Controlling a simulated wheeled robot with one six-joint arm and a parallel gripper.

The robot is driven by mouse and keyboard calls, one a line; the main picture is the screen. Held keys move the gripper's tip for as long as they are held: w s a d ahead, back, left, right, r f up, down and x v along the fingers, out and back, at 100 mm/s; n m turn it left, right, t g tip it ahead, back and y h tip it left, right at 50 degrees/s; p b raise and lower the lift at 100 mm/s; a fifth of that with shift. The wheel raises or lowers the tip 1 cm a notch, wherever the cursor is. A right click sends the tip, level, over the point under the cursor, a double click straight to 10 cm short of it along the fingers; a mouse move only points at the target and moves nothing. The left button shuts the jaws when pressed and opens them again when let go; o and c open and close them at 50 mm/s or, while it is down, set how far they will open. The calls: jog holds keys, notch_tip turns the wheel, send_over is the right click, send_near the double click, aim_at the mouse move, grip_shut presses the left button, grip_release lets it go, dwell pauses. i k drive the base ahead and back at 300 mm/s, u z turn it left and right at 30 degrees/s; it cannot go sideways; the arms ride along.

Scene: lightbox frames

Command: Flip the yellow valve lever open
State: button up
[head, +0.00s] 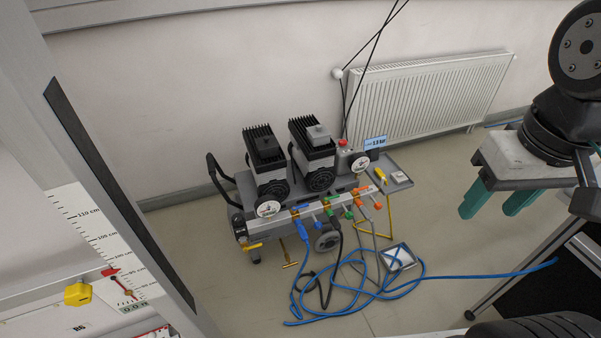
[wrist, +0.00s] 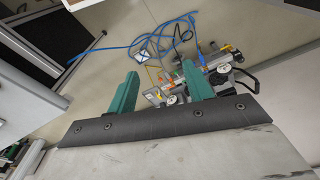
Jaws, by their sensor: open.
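A compressor (head: 285,180) with a pipe manifold (head: 325,203) stands on the floor. A yellow lever (head: 252,246) sticks out at the manifold's left end. Another yellow handle (head: 379,173) is at the compressor's right side, by a small tray. I cannot tell for sure which is the valve lever, or its exact setting. My gripper (head: 498,205) has teal fingers and is at the right, open, empty and well apart from the compressor. In the wrist view my gripper (wrist: 160,70) shows spread fingers, with the manifold small and far beyond, partly hidden by the right finger.
Blue hose (head: 345,292) lies in loops on the floor before the compressor, with a small white-and-blue tray (head: 398,257) beside it. A radiator (head: 430,97) is on the back wall. A yellow knob (head: 78,294) sits on a panel at lower left. Open floor lies at right.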

aim_at(245, 249)
jog(key=z, duration=0.55)
jog(key=k, duration=1.3)
jog(key=u, duration=0.3)
jog(key=i, duration=0.7)
jog(key=u, duration=0.7)
jog(key=i, duration=1)
jog(key=z, duration=0.4)
